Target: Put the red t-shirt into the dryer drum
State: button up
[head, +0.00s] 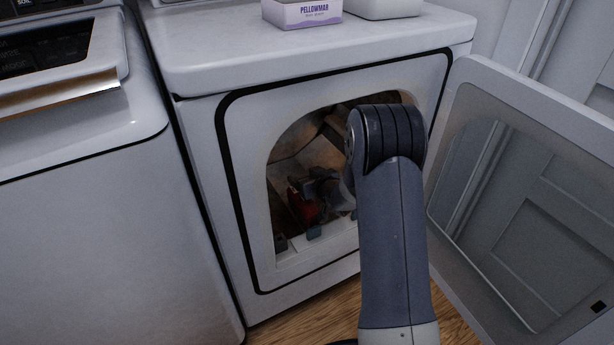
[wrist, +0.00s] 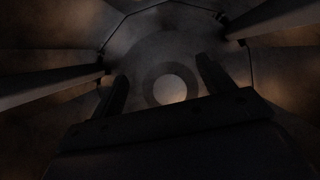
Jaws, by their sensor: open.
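The dryer drum (head: 291,142) is open at the front in the head view, and its dark, ribbed inside (wrist: 150,40) fills the wrist view. The red t-shirt (head: 304,207) shows as a small dark-red patch low inside the drum, below and beside my gripper; much of it is hidden. My gripper (wrist: 161,75) is inside the drum, with its two fingers spread apart and nothing visible between them. They point toward the drum's back wall, where there is a round pale disc (wrist: 170,89). The t-shirt cannot be made out in the wrist view.
The dryer door (head: 550,130) stands open on the right. The opening's rim (head: 262,215) surrounds my arm. A washer (head: 85,215) stands close on the left. A purple-and-white box (head: 302,13) and a white container (head: 388,8) are on the dryer top.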

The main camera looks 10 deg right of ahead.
jog(key=p+v, duration=0.3)
jog(key=v, duration=0.7)
jog(key=shift+s+d+r, duration=0.15)
jog(key=shift+s+r, duration=0.05)
jog(key=shift+s, duration=0.1)
jog(key=b+x, duration=0.3)
jog(key=x, duration=0.7)
jog(key=s+r+p, duration=0.1)
jog(key=s, duration=0.1)
jog(key=s+d+r+p, duration=0.1)
jog(key=r, duration=0.1)
jog(key=shift+s+d, duration=0.1)
jog(key=shift+s, duration=0.3)
